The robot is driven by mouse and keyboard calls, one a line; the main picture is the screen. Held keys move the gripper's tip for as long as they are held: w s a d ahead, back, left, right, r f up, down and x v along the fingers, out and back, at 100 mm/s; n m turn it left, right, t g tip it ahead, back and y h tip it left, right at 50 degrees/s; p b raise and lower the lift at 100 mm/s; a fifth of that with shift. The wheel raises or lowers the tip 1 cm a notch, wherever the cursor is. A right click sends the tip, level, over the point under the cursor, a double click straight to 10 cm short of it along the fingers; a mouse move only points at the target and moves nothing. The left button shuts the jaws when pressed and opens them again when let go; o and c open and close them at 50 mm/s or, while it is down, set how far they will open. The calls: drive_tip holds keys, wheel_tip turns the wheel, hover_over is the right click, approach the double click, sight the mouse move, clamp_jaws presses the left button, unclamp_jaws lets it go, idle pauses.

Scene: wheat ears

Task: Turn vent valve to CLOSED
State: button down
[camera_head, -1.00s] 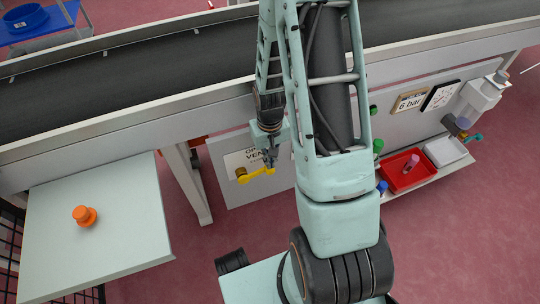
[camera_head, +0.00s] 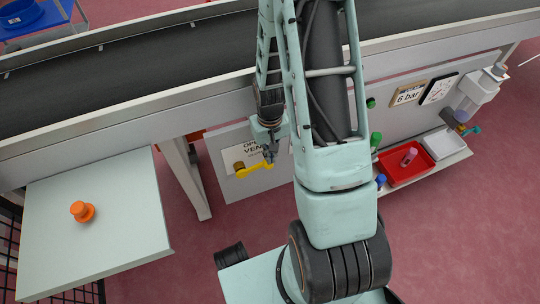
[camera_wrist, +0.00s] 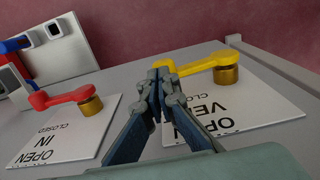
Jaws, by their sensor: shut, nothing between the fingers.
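The vent valve has a yellow handle (camera_head: 255,170) on a brass hub, on a panel under the conveyor. In the wrist view the yellow handle (camera_wrist: 198,63) reaches left from its hub (camera_wrist: 226,74). The white plate (camera_wrist: 250,105) beneath it reads OPEN, VENT and CLOSED, upside down in that view. My gripper (camera_wrist: 158,75) is shut and empty. Its fingertips are at the free end of the handle and partly cover it; whether they touch cannot be told. In the head view my gripper (camera_head: 269,155) is at the handle's right end.
A second valve with a red handle (camera_wrist: 62,98) and its own plate (camera_wrist: 70,135) is beside it in the wrist view. An orange knob (camera_head: 82,211) stands on a pale table (camera_head: 110,250) at left. A red tray (camera_head: 395,175) and white tray (camera_head: 445,144) lie right.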

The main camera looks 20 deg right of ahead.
wheel_tip(320, 180, up, 14)
drive_tip(key=f+p, duration=0.1)
drive_tip(key=p, duration=0.5)
drive_tip(key=a+f+n+h, duration=0.1)
drive_tip(key=a+n+h, duration=0.6)
drive_tip(key=n, duration=1.1)
drive_tip(key=d+f+y+b, duration=0.1)
drive_tip(key=d+f+b, duration=0.3)
drive_tip(key=f, duration=0.8)
drive_tip(key=shift+w+d+f+y+b, duration=0.15)
drive_tip(key=shift+f+y+b, duration=0.15)
drive_tip(key=shift+b, duration=0.1)
drive_tip(key=shift+r, duration=0.1)
